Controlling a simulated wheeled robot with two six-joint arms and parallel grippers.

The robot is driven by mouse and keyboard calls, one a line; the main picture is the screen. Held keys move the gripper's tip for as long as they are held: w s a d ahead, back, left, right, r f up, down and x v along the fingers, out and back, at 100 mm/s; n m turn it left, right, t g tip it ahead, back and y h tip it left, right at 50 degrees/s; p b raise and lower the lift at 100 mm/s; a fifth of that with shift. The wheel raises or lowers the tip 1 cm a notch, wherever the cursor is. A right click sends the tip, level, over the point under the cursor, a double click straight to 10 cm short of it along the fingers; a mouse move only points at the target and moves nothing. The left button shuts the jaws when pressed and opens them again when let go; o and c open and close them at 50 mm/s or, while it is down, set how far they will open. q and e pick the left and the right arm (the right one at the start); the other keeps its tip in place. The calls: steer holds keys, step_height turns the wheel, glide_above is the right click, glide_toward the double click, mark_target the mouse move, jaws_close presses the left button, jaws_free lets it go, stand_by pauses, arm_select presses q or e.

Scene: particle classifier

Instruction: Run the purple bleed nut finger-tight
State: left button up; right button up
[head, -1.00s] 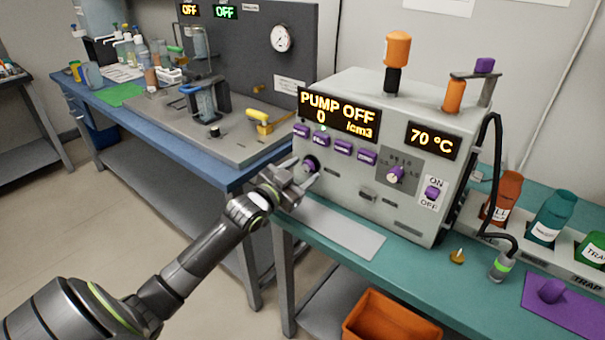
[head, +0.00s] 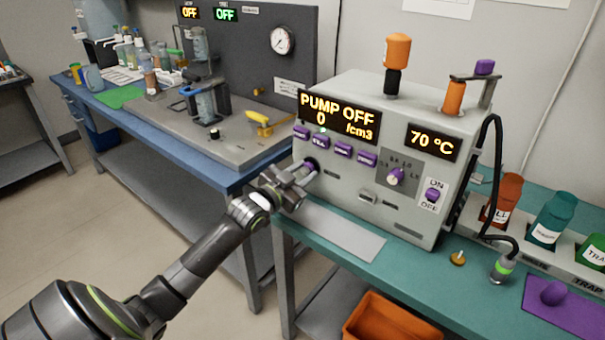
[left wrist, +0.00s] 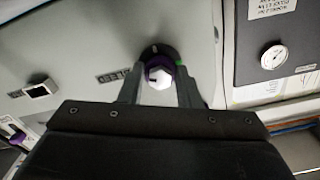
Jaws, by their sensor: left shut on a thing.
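The purple bleed nut (left wrist: 157,68), with a white hexagonal end facing the camera, sits on a dark round collar on the grey machine's front in the left wrist view. In the head view it shows as a small purple and dark spot (head: 312,163) at the left of the machine (head: 345,195). My left gripper (head: 306,173) reaches it from the front left. In the left wrist view the fingers of my left gripper (left wrist: 158,82) stand one on each side of the nut, shut on it. My right gripper is not in view.
The machine's display reads PUMP OFF and 0 /cm3. Below it are several purple buttons (head: 343,149), a dial (head: 395,176) and an ON/OFF switch (head: 432,195). A grey plate (head: 345,235) lies on the green bench. A blue bench (head: 230,180) with a rig stands at left.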

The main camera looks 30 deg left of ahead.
arm_select(q)
steer(key=shift+f+m+b, duration=0.1)
steer(key=shift+m+b, duration=0.45)
steer(key=shift+m, duration=0.65)
steer(key=shift+m+b, duration=0.8)
steer(key=shift+m, duration=0.5)
steer(key=m+b, duration=0.2)
steer(key=m, duration=0.2)
steer(key=shift+f+m+b, duration=0.1)
steer(key=shift+m+b, duration=0.2)
steer(key=shift+b, duration=0.05)
steer(key=m+b, duration=0.1)
steer(key=m, duration=0.1)
steer(key=shift+m, duration=0.4)
steer(key=shift+m+b, duration=0.4)
steer(key=shift+m, duration=0.4)
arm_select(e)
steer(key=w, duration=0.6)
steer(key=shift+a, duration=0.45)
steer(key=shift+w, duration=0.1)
